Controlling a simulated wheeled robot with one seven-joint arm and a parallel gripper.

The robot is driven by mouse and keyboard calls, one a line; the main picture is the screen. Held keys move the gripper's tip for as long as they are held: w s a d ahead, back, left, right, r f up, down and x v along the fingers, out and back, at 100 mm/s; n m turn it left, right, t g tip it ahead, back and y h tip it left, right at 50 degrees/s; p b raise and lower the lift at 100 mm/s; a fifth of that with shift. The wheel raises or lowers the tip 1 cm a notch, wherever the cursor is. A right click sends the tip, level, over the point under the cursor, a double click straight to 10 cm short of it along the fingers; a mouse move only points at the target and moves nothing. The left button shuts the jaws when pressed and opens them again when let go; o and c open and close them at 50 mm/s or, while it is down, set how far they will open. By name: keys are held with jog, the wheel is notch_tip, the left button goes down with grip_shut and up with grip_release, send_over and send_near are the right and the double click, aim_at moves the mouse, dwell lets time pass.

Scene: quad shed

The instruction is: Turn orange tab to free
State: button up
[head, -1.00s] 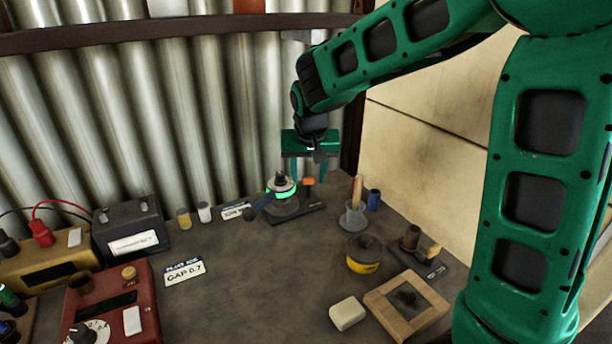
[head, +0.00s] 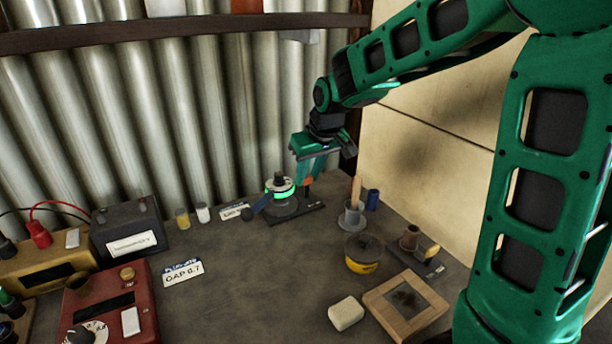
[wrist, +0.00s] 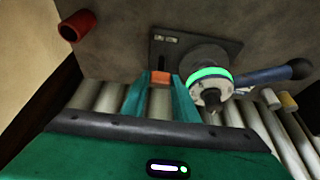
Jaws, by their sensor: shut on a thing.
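The orange tab (head: 308,181) sits on the right side of a small device on a dark base plate (head: 312,208) at the back of the bench. The device has a round body with a glowing green ring (head: 281,192) and a blue handle (head: 262,203) pointing left. My gripper (head: 309,178) is at the tab, its fingers pointing down and tilted. In the wrist view the orange tab (wrist: 160,78) shows between the two green fingertips (wrist: 160,84), and the gripper is shut on it. The fingers partly hide the tab in the head view.
A grey cup with a wooden-handled tool (head: 351,216) and a blue cylinder (head: 372,199) stand right of the device. A yellow tin (head: 364,256), a wooden frame (head: 404,304) and a pale block (head: 346,313) lie nearer. The bench middle is clear.

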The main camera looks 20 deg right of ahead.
jog(key=o, duration=1.1)
jog(key=shift+c, duration=0.2)
jog(key=a+v, duration=0.1)
jog(key=v, duration=0.9)
jog(key=shift+d+r, duration=0.35)
jog(key=shift+d, duration=0.15)
jog(key=shift+s, duration=0.2)
